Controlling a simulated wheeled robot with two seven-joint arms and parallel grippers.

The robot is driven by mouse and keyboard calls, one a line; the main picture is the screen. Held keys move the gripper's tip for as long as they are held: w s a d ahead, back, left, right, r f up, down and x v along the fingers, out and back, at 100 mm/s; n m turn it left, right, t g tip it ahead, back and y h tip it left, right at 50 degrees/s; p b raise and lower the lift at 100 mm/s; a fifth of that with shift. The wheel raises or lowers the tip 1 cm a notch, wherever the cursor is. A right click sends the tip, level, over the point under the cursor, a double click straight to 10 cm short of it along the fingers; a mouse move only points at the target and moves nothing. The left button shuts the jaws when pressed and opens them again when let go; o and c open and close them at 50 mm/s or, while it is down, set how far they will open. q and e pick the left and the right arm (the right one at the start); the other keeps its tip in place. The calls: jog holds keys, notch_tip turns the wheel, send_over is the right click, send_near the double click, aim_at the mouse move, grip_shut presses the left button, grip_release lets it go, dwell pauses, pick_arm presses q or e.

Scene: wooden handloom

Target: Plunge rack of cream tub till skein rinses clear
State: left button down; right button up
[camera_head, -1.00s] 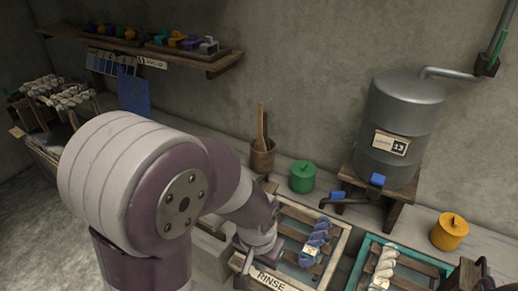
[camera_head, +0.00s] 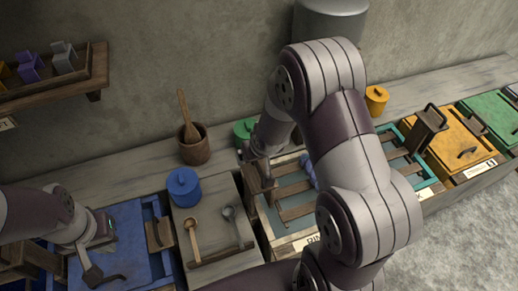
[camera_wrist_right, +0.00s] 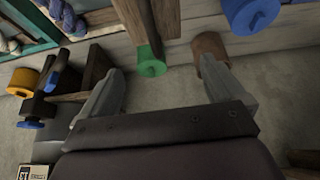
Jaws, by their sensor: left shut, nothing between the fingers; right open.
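The cream tub (camera_head: 266,229) with its RINSE label stands in the middle of the head view. Its wooden slatted rack (camera_head: 293,189) lies across it. Only a bit of the blue skein (camera_head: 308,167) shows there, as my right arm covers the rest. My right gripper (camera_head: 258,172) is at the tub's far left corner, by a wooden upright. In the right wrist view my right gripper (camera_wrist_right: 160,86) has its fingers apart with nothing held. The blue skein (camera_wrist_right: 66,16) shows at upper left. My left gripper (camera_head: 92,266) is shut and empty over the blue tub lid (camera_head: 128,232).
A green jar (camera_wrist_right: 150,62) shows beyond the right fingers. Teal and yellow tubs (camera_head: 450,140) lie to the right. A metal tank (camera_head: 331,20) stands behind.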

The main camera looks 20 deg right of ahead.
aim_at(259, 167)
jog(key=f+b, duration=0.1)
jog(key=f, duration=0.1)
jog(key=f+b, duration=0.4)
jog(key=f, duration=0.1)
jog(key=shift+w+d, duration=0.15)
jog(key=shift+d, duration=0.1)
jog(key=shift+a+r+p, duration=0.1)
jog(key=shift+r+p, duration=0.2)
jog(key=shift+r, duration=0.1)
jog(key=shift+f, duration=0.35)
jog(key=shift+c, duration=0.4)
